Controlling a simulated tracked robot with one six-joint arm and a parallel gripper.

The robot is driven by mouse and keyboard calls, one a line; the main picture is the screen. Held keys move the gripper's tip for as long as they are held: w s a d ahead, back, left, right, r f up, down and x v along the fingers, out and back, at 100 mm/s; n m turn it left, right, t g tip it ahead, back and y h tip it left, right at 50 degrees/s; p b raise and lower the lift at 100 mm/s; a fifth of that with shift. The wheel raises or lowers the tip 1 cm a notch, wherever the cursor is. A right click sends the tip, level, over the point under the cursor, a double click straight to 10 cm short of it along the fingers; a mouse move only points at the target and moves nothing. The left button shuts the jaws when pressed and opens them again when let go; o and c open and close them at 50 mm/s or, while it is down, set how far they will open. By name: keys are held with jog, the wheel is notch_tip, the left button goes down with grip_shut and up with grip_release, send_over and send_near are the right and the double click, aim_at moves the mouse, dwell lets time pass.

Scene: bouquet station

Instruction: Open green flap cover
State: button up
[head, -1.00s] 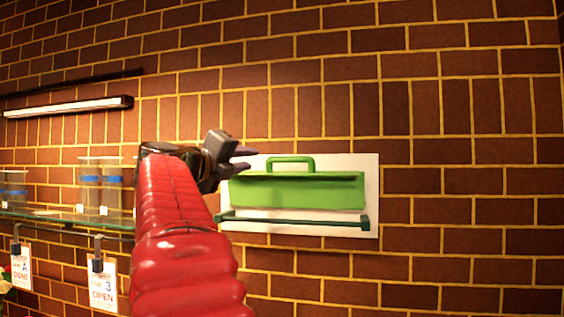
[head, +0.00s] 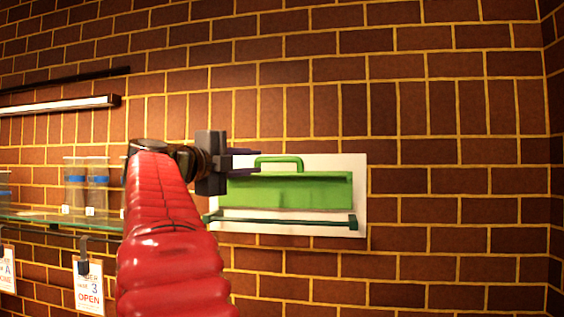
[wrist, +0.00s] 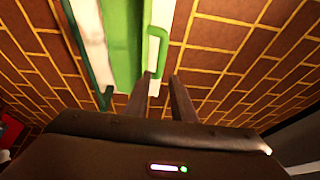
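The green flap cover (head: 285,190) is on a white panel (head: 359,200) on the brick wall, with a green loop handle (head: 279,159) on its top edge. The flap looks closed against the panel. A dark green bar (head: 290,221) runs below it. My gripper (head: 258,161) is at the left of the handle, its fingers pointing right and reaching the handle's left end in the head view. In the wrist view my gripper (wrist: 161,76) is open and empty. The handle (wrist: 163,50) lies just ahead of the fingertips, roughly in line with the gap; contact cannot be told.
A glass shelf (head: 60,219) with clear blue-banded cups (head: 97,182) is at the left. Hanging signs (head: 89,287) are below it, and a light bar (head: 60,105) is above. The wall right of the panel is bare.

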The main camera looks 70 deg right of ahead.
aim_at(279, 161)
jog(key=x, duration=1.3)
jog(key=shift+d, duration=0.15)
jog(key=shift+c, duration=0.3)
grip_shut()
